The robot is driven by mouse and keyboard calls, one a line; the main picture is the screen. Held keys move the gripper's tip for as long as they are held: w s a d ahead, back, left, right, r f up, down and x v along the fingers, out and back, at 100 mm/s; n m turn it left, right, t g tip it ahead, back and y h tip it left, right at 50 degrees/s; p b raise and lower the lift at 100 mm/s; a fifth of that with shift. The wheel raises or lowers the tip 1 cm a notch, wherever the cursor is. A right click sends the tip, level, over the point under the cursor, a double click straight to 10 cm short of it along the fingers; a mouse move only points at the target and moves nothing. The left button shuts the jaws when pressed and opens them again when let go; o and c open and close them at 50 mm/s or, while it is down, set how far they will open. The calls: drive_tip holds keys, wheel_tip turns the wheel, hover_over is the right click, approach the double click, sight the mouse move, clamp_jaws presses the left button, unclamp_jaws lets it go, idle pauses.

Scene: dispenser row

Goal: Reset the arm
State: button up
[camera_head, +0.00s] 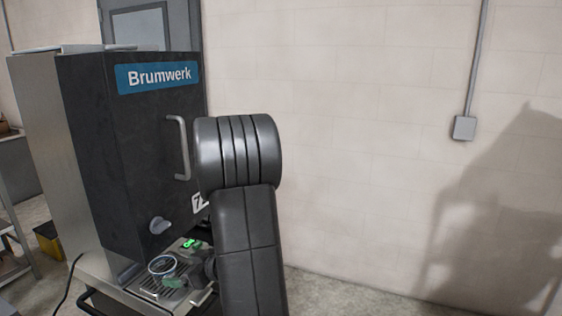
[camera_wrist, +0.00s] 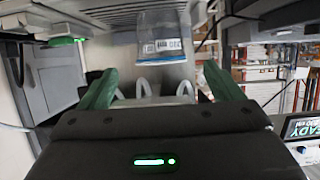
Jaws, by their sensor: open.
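My gripper (camera_wrist: 158,70) is open, with two green fingers spread wide and nothing held between them. A clear cup (camera_wrist: 165,46) with a printed label shows just beyond the fingertips in the wrist view, apart from them. The cup also shows in the head view (camera_head: 162,264), on the metal drip tray (camera_head: 150,287) of the dark Brumwerk dispenser (camera_head: 130,150). In the head view my arm stands to the right of the dispenser, and my gripper is low beside the cup, mostly hidden by the arm.
The dispenser has a grey handle (camera_head: 181,150) and a knob (camera_head: 159,226) on its front. A plain wall (camera_head: 360,130) with a conduit box (camera_head: 464,128) fills the right side. A display reading READY (camera_wrist: 301,126) shows at the right of the wrist view.

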sight(172, 270)
drive_tip(key=x, duration=0.6)
drive_tip(key=shift+w+a, duration=0.1)
drive_tip(key=shift+a, duration=0.2)
drive_tip(key=shift+r+p, duration=0.1)
drive_tip(key=shift+p, duration=0.25)
drive_tip(key=shift+d, duration=0.1)
drive_tip(key=v, duration=1.4)
drive_tip(key=x, duration=1.4)
drive_tip(key=shift+a+f, duration=0.2)
drive_tip(key=shift+a, duration=0.05)
drive_tip(key=r+p, duration=0.1)
drive_tip(key=r, duration=0.1)
drive_tip(key=r+p, duration=0.2)
drive_tip(key=shift+d, duration=0.4)
drive_tip(key=s+d, duration=0.2)
drive_tip(key=d, duration=0.4)
drive_tip(key=s+d+p, duration=0.1)
drive_tip(key=s+d, duration=0.2)
drive_tip(key=d, duration=0.4)
drive_tip(key=shift+s+p, duration=0.3)
drive_tip(key=shift+d+r, duration=0.1)
